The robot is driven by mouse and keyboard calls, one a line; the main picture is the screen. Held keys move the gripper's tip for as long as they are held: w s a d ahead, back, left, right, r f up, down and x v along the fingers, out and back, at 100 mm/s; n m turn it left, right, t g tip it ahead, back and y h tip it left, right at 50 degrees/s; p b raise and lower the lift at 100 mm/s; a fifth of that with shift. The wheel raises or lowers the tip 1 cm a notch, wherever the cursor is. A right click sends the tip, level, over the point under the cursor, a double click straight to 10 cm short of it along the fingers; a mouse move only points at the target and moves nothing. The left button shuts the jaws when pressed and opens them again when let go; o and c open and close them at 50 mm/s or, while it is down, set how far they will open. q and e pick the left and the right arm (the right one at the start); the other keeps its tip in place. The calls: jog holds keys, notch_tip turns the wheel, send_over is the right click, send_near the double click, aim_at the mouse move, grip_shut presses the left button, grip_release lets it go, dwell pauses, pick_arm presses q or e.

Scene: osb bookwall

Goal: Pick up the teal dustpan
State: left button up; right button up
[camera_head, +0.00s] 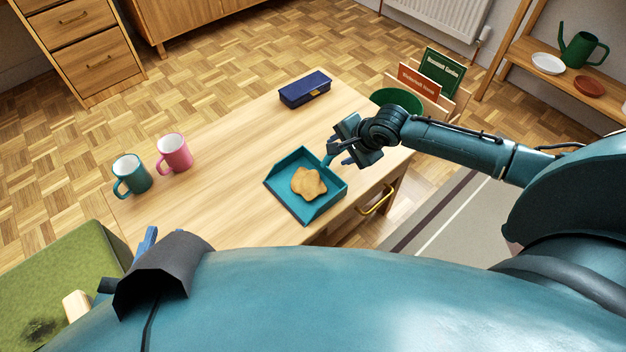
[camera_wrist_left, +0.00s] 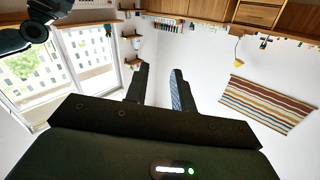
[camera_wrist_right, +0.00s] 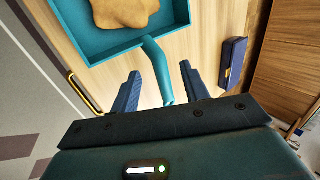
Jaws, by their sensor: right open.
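The teal dustpan (camera_head: 321,207) lies on the wooden table near its front right edge, with a crumpled tan piece (camera_head: 308,184) in it. Its handle (camera_wrist_right: 158,65) points toward my right gripper. My right gripper (camera_head: 341,153) is at the handle, and in the right wrist view (camera_wrist_right: 158,85) its two blue fingers stand apart on either side of the handle, with gaps visible. My left gripper (camera_head: 146,242) is partly hidden at the lower left, away from the dustpan. In the left wrist view (camera_wrist_left: 158,78) its fingers are apart with nothing between them.
A teal mug (camera_head: 131,175) and a pink mug (camera_head: 174,153) stand on the table's left side. A dark blue case (camera_head: 305,89) lies at the back. A green stool (camera_head: 62,270) is at the lower left. The middle of the table (camera_head: 220,190) is clear.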

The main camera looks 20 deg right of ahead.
aim_at(320, 169)
jog(key=shift+x, duration=0.9)
jog(key=b+x, duration=0.3)
jog(key=x, duration=0.1)
jog(key=shift+d+f, duration=0.15)
jog(key=shift+f, duration=0.15)
jog(key=shift+w+f+b, duration=0.3)
jog(key=shift+f+b, duration=0.05)
pick_arm(q)
jog(key=shift+d+m+t+h, duration=0.4)
jog(key=shift+d+t+h, duration=0.3)
jog(key=shift+h, duration=0.1)
pick_arm(e)
jog(key=shift+c, duration=0.4)
jog(key=shift+r, duration=0.1)
jog(key=c, duration=0.9)
